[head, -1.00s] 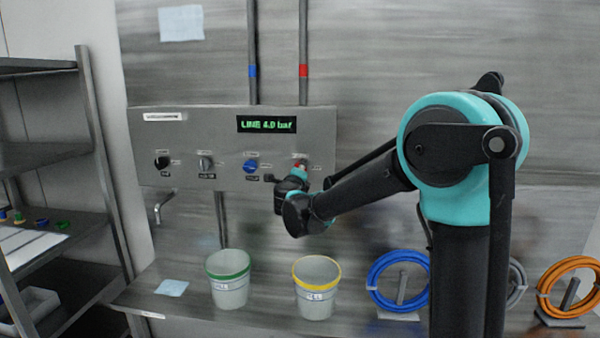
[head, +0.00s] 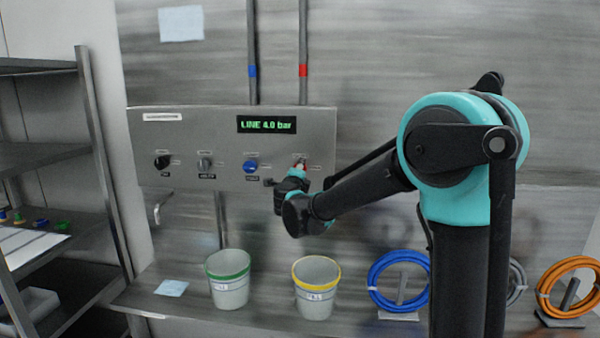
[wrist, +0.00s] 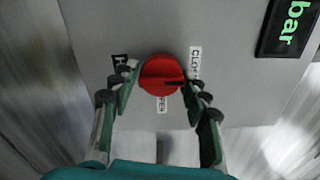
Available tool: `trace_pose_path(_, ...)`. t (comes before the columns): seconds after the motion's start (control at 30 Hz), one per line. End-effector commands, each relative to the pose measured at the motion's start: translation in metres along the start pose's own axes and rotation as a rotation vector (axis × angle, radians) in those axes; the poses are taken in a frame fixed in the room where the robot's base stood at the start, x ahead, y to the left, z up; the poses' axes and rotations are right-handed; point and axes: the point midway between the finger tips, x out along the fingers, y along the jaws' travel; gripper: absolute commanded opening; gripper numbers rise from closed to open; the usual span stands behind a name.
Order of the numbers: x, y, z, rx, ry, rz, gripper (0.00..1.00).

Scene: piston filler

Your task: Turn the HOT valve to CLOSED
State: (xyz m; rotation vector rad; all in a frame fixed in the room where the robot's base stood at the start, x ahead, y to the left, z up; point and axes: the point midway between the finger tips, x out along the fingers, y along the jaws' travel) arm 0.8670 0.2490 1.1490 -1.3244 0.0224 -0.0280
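The HOT valve is a round red knob (wrist: 160,72) on the grey panel, and a sliver of its red (head: 305,165) shows in the head view beside my gripper. In the wrist view a CLOSED label (wrist: 195,62) is right of the knob, an OPEN label (wrist: 162,103) below it, and a partly covered label (wrist: 119,60) left of it. A dark mark on the knob points right, slightly below the CLOSED label. My gripper (wrist: 162,80) has one finger on each side of the knob, its tips against the edges and appearing shut on it. In the head view my gripper (head: 299,172) partly covers the valve.
Black (head: 161,162), grey (head: 205,163) and blue (head: 250,166) knobs sit left on the same panel. The display (head: 267,125) reads LINE 4.0 bar. Green-rimmed (head: 229,290) and yellow-rimmed (head: 316,303) buckets and a blue hose coil (head: 385,283) stand on the bench below.

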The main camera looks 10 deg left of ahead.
Motion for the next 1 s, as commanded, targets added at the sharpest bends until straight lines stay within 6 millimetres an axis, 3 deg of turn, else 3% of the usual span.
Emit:
trace_pose_path(0.1, 0.000, 0.000, 0.000, 0.000, 0.000, 0.000, 0.61)
trace_pose_path(0.47, -0.006, 0.000, 0.000, 0.001, 0.000, 0.000, 0.61)
trace_pose_path(1.0, -0.102, 0.000, 0.001, 0.001, -0.002, 0.000, 0.61)
